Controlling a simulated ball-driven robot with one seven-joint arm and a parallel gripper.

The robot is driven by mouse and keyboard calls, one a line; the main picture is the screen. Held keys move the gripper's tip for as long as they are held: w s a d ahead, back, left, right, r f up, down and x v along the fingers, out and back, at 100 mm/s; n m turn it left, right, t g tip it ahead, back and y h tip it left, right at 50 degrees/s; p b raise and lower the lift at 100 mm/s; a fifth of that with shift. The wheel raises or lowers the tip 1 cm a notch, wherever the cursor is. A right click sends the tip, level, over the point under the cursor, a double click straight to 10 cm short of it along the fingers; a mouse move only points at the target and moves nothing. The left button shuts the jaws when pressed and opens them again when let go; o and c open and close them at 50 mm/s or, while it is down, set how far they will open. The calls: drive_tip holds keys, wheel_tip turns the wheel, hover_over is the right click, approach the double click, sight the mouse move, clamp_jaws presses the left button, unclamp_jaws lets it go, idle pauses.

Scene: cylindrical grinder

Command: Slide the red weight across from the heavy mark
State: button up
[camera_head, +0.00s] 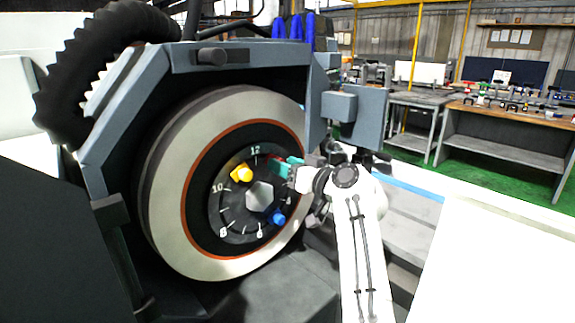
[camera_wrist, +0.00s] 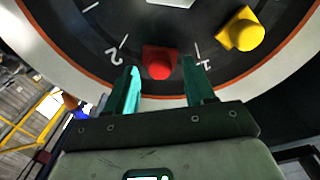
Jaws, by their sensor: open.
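The red weight (camera_wrist: 159,63) is a round knob on a red base on the dark numbered dial (camera_wrist: 125,20). It sits between the "2" mark and the mark near the yellow weight (camera_wrist: 243,32). My gripper (camera_wrist: 163,70) is open, its teal fingers on either side of the red weight, with small visible gaps. In the head view, my gripper (camera_head: 283,164) is at the dial's upper right and hides the red weight. The yellow weight sits left of 12 in the head view; the blue weight (camera_head: 279,219) is at the dial's lower right. I cannot make out a heavy mark.
The pale grinding wheel (camera_head: 165,215) with an orange ring surrounds the dial. The blue-grey guard housing (camera_head: 110,130) frames the wheel, and a bracket (camera_head: 352,105) projects close behind my gripper. A wooden workbench (camera_head: 515,115) stands at the back right.

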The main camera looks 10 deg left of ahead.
drive_tip(key=shift+c, duration=0.3)
clamp_jaws()
idle(0.4)
